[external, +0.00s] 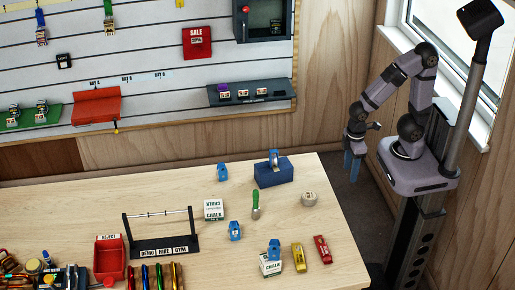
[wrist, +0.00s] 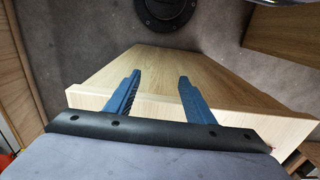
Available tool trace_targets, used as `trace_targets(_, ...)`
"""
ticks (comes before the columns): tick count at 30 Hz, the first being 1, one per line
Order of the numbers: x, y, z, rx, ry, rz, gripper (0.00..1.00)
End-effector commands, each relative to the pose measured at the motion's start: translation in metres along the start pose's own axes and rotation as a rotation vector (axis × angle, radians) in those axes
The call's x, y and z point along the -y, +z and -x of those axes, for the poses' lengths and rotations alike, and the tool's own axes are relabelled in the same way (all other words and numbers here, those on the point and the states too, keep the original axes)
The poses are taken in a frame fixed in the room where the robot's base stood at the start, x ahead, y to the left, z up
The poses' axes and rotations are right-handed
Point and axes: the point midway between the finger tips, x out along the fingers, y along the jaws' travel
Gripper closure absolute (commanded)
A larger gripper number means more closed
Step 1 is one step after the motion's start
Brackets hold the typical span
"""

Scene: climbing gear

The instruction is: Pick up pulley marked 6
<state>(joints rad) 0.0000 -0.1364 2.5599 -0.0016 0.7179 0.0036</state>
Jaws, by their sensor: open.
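Several small blue pulleys are in the external view. One stands on the table at the back (external: 222,172), one is on a blue block (external: 274,157), one is on the table nearer the middle (external: 235,230), and one is on a chalk box (external: 274,248). Their markings are too small to read, so I cannot tell which is marked 6. My gripper (external: 352,168) hangs beyond the table's right end, apart from all pulleys, with blue fingers pointing down. In the wrist view my gripper (wrist: 160,79) is open and empty; no pulley shows there.
The blue block (external: 272,176), chalk boxes (external: 214,212), a green-handled tool (external: 256,204), a round tan object (external: 309,199), and yellow (external: 298,257) and red (external: 322,249) items share the table's right part. A black rack (external: 163,248) and red bin (external: 110,262) stand further left.

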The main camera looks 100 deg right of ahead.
Motion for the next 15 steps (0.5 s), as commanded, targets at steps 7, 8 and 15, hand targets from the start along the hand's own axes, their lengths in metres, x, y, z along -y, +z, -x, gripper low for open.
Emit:
trace_targets(7,0.0,0.0,0.0,0.0,0.0,0.0,0.54)
trace_targets(8,0.0,0.0,0.0,0.0,0.0,0.0,0.54)
trace_targets(15,-0.001,-0.032,0.023,-0.081,0.033,0.009,0.54)
